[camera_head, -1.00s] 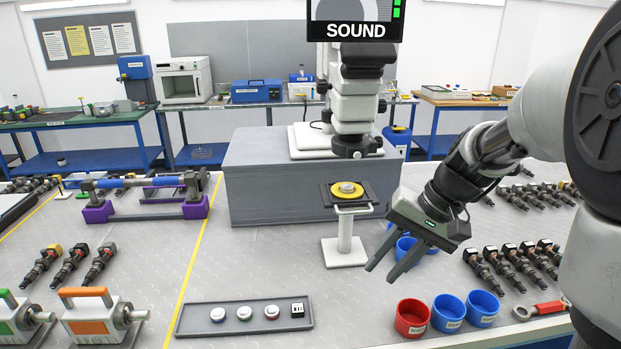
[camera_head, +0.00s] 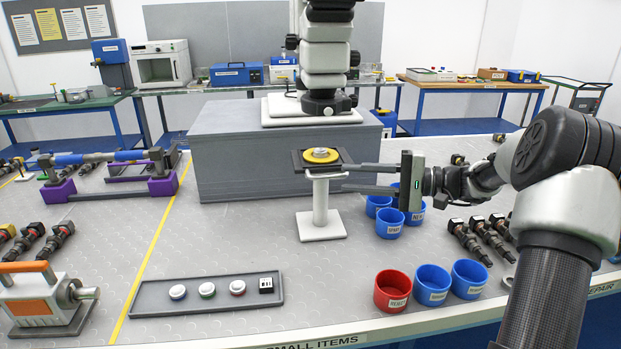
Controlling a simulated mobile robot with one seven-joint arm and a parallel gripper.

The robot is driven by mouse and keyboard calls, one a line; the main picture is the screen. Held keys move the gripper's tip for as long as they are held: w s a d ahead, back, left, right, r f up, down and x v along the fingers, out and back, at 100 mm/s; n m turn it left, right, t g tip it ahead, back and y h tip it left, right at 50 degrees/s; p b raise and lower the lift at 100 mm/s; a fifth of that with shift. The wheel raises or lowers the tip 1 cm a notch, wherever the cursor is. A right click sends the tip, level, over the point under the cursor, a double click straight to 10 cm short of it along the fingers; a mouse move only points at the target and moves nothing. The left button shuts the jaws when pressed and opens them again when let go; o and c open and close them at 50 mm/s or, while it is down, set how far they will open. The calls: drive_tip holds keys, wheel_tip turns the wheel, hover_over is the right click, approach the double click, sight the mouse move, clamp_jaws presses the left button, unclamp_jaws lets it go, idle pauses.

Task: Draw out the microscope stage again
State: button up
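The microscope stage (camera_head: 300,161) is a dark square plate bearing a yellow ring with a metal piece (camera_head: 321,155) in it. It sits in front of the grey block, below and ahead of the white microscope (camera_head: 325,60). A white post (camera_head: 320,205) with a flat base stands on the table under the plate. A light bar shows under the plate's front edge. My gripper (camera_head: 338,177) is open, with its fingers level and pointing left, one above the other. Its fingertips are just right of the post's top, near the plate's right edge. I cannot tell whether they touch anything.
The grey block (camera_head: 240,165) stands behind the stage. Blue cups (camera_head: 390,223) stand below my gripper. A red cup (camera_head: 392,292) and more blue cups stand near the front edge. A grey tray (camera_head: 207,293) with buttons lies at front left.

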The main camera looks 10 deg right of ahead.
sight(319, 178)
drive_tip(key=x, duration=1)
drive_tip(key=shift+w+a, duration=0.15)
drive_tip(key=shift+a, duration=0.1)
drive_tip(key=c, duration=0.6)
drive_tip(key=shift+f, duration=0.1)
clamp_jaws()
